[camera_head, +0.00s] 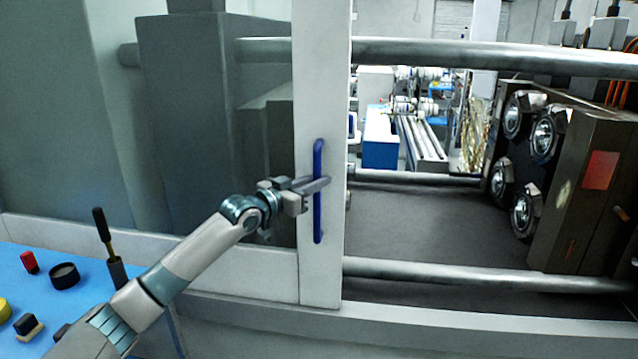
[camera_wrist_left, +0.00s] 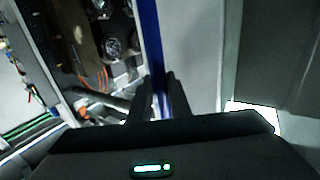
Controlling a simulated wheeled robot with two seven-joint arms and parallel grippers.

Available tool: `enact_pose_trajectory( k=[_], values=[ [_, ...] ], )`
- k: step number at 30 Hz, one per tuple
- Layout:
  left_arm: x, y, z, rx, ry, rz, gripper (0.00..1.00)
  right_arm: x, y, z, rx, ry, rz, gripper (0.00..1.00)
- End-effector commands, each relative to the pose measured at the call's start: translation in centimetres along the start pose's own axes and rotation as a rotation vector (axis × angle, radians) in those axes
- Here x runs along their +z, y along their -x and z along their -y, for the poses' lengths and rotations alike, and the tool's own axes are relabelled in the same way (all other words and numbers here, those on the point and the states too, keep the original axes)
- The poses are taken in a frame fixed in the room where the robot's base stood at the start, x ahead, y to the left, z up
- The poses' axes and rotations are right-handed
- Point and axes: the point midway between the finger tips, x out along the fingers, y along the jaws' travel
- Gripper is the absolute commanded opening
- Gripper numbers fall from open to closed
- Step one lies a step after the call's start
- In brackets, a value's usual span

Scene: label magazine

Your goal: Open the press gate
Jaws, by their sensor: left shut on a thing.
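The press gate is a sliding panel with a white frame post (camera_head: 320,80) and a see-through pane to its left. A blue vertical handle (camera_head: 318,222) is fixed on the post. My left gripper (camera_head: 322,185) reaches in from the left and is shut on the handle near its middle. In the left wrist view the blue handle (camera_wrist_left: 152,45) runs down between the dark fingers (camera_wrist_left: 165,95). To the right of the post the press interior is uncovered. My right gripper is in neither view.
Inside the press, a dark mould block (camera_head: 575,190) with several round metal fittings stands at the right. Horizontal tie bars (camera_head: 480,278) cross the opening. A blue control panel (camera_head: 50,290) with buttons and a black lever (camera_head: 105,240) lies at the lower left, near my left arm.

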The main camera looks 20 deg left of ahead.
Motion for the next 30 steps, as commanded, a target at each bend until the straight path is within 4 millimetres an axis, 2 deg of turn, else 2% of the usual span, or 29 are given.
enact_pose_trajectory(
  k=[1, 11, 12, 14, 24, 30],
  values=[
    [-0.6, 0.1, 0.2, -0.002, -0.001, -0.01, 0.0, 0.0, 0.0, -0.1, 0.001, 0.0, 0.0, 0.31],
    [-0.6, 0.0, 0.1, 0.0, -0.001, -0.01, 0.0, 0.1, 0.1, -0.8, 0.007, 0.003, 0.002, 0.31],
    [-0.6, 0.0, 0.1, 0.0, -0.001, -0.01, 0.24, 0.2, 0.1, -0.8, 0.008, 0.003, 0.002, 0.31],
    [-0.5, 0.0, 0.1, 0.0, -0.001, -0.009, 0.36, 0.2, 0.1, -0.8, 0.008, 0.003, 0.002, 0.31],
    [-0.1, 0.1, 0.0, 0.001, 0.0, -0.003, 0.36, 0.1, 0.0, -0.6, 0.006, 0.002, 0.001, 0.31],
    [0.2, 1.1, 0.0, 0.001, 0.0, 0.0, 0.36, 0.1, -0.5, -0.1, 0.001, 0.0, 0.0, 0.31]
  ],
)
